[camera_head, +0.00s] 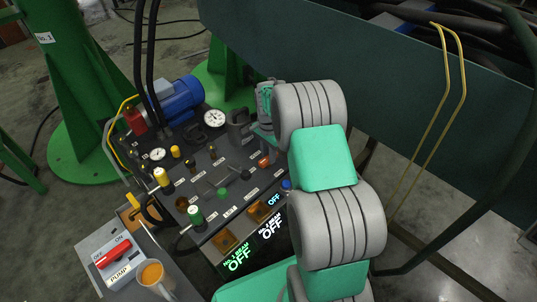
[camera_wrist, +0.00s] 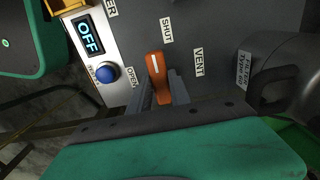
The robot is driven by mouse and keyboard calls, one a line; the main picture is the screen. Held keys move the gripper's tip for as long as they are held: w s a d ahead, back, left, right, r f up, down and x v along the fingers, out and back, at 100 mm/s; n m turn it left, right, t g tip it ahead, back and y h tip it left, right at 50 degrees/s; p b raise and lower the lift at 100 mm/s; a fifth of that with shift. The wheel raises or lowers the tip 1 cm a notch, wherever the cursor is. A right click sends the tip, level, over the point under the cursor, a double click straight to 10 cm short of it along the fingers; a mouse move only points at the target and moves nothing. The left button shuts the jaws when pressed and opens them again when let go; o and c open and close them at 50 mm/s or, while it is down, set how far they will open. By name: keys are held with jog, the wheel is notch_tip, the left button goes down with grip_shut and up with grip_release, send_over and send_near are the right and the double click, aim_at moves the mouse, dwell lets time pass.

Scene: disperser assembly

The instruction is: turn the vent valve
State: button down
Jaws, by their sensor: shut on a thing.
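The vent valve is an orange handle with a white line (camera_wrist: 157,70) in the wrist view. It points up the picture, with the SHUT label just to its upper right, the OPEN label to its left and VENT further right. In the head view the orange handle (camera_head: 265,161) shows small, partly beside my arm. My gripper (camera_wrist: 162,92) has its two grey fingers either side of the handle's near end and is shut on it. In the head view the gripper (camera_head: 262,140) is mostly hidden by my arm.
A blue button (camera_wrist: 107,74) and an OFF display (camera_wrist: 90,37) sit left of the valve. A dark block with a handle (camera_wrist: 275,85) stands at the right. The panel also carries several small valves and a gauge (camera_head: 214,119).

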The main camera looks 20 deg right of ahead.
jog(key=shift+r+n+p, duration=0.1)
jog(key=shift+n+p, duration=0.25)
jog(key=shift+n, duration=0.05)
jog(key=n+p, duration=0.2)
jog(key=n, duration=0.1)
jog(key=shift+p, duration=0.4)
jog(key=n+p, duration=0.2)
jog(key=n, duration=0.3)
jog(key=n+p, duration=0.1)
jog(key=n, duration=0.3)
jog(key=shift+n+p, duration=0.3)
jog(key=shift+p, duration=0.1)
jog(key=shift+n+p, duration=0.5)
jog(key=shift+n, duration=1.8)
jog(key=c, duration=1.2)
grip_release()
